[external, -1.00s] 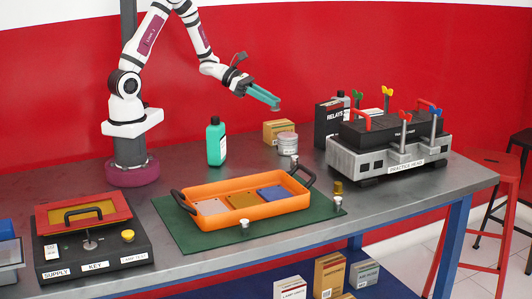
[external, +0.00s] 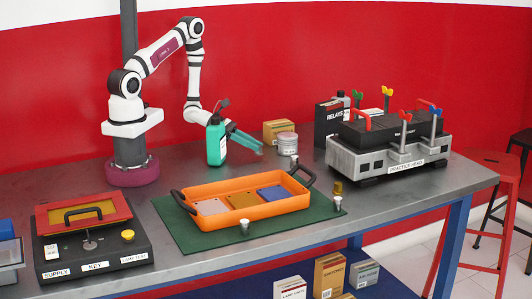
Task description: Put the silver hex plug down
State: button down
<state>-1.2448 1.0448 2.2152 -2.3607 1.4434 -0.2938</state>
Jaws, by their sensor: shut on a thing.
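My gripper (external: 258,148), with long teal fingers, is shut on the silver hex plug (external: 260,153). Only a tiny bit of the plug shows at the fingertips. The gripper slopes down to the right, above the table behind the orange tray (external: 213,220) and left of the grey round tin (external: 287,145). A gap below the plug is hard to judge from this side.
A brass piece (external: 338,187) stands nearby. The black practice head (external: 395,135) is at right.

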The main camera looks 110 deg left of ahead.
jog(key=shift+f, duration=0.6)
jog(key=shift+f, duration=0.15)
jog(key=c, duration=0.7)
grip_release()
